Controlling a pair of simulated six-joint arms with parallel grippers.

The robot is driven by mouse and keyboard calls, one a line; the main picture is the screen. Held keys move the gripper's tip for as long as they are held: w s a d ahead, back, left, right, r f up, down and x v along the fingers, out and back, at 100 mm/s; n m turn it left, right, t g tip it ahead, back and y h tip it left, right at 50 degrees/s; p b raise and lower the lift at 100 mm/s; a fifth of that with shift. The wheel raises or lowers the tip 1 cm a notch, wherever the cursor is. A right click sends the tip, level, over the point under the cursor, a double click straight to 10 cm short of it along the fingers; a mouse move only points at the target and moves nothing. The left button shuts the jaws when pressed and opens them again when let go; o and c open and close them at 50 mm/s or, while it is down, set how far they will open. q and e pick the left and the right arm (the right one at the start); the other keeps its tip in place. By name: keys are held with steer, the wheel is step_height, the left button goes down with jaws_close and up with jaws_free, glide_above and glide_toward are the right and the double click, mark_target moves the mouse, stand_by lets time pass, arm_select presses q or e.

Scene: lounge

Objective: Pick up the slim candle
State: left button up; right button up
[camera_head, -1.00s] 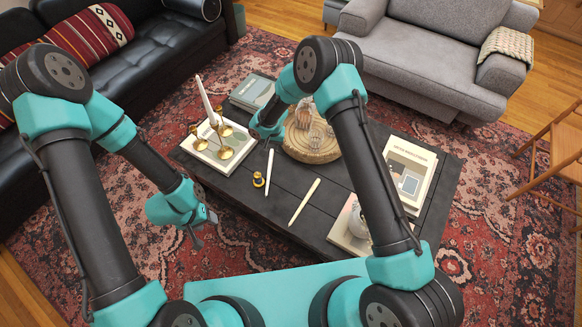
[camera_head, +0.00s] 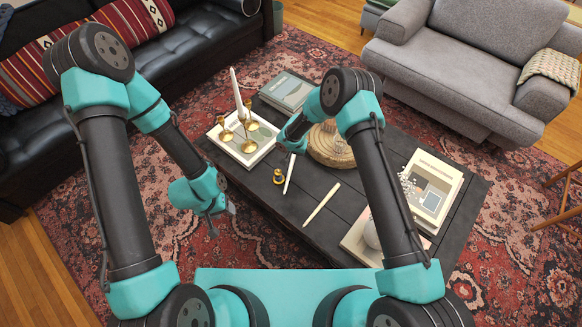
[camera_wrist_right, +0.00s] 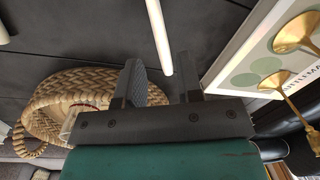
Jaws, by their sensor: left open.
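A slim white candle (camera_head: 290,173) lies on the dark coffee table (camera_head: 300,225), below my right gripper (camera_head: 292,146) in the head view. In the right wrist view, the candle (camera_wrist_right: 158,36) reaches down toward the gap between my right gripper's fingers (camera_wrist_right: 160,78). The fingers are apart and not closed on it. A cream stick (camera_head: 321,204), perhaps another candle, lies to its right. A tall white candle (camera_head: 236,92) stands in a brass holder (camera_head: 247,143). My left gripper (camera_head: 222,219) is open and empty, left of the table over the rug.
A round tray (camera_head: 330,157) holds glasses. A white-framed tray or book (camera_head: 228,148) lies under the brass holder. Books (camera_head: 286,90) lie behind, and more books (camera_head: 432,190) lie at the right.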

mark_target(291, 166)
steer(key=shift+a+f, duration=0.2)
steer(key=shift+f, duration=1.75)
steer(key=shift+a+f, duration=0.15)
steer(key=shift+f, duration=2.45)
jaws_close()
